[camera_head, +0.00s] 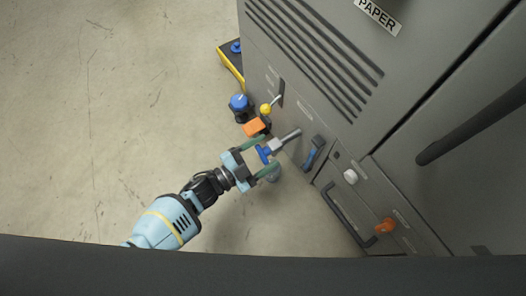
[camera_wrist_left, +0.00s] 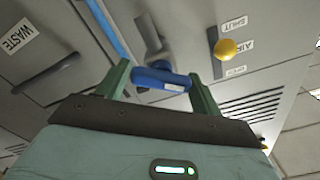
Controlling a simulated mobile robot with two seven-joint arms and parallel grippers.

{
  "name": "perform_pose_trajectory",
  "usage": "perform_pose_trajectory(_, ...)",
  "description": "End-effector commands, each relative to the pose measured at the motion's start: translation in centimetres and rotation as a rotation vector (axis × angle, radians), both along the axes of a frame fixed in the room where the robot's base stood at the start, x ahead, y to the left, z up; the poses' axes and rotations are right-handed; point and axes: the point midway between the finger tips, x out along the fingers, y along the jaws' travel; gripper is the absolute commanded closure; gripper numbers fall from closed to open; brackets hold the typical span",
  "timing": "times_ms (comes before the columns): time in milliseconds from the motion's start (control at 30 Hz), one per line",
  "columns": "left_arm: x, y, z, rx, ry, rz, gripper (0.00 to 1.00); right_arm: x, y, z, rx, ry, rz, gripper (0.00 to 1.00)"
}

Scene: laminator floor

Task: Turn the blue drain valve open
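The blue drain valve handle (camera_head: 264,154) is a short bar on a grey valve body and pipe (camera_head: 286,140) that juts from the grey machine's side. My left gripper (camera_head: 260,157) is at this handle, with its two green fingers apart, one by each end of the bar. In the left wrist view the blue handle (camera_wrist_left: 160,78) lies crosswise between the fingertips, very near both. I cannot tell whether either finger touches it. The grey valve body (camera_wrist_left: 152,45) rises behind it. My right gripper is not in view.
The grey machine (camera_head: 330,90) fills the right side. Near the valve are a yellow-knobbed lever (camera_head: 266,109), an orange part (camera_head: 254,127), a blue-capped fitting (camera_head: 239,103) and a blue-and-black handle (camera_head: 313,153). The floor (camera_head: 110,110) at left is clear.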

Motion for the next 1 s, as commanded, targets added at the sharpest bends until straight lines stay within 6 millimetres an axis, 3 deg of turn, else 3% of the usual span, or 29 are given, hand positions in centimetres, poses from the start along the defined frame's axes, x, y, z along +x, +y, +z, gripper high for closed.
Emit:
perform_pose_trajectory(100, 0.0, 0.0, 0.0, -0.001, 0.001, 0.000, 0.20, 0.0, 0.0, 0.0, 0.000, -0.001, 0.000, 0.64)
perform_pose_trajectory(467, -0.3, 0.5, 0.0, 0.000, 0.001, 0.001, 0.20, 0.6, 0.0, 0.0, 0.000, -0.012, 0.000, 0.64)
perform_pose_trajectory(1000, -4.4, 6.1, 0.1, 0.000, 0.000, 0.001, 0.20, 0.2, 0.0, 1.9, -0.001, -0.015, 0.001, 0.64)
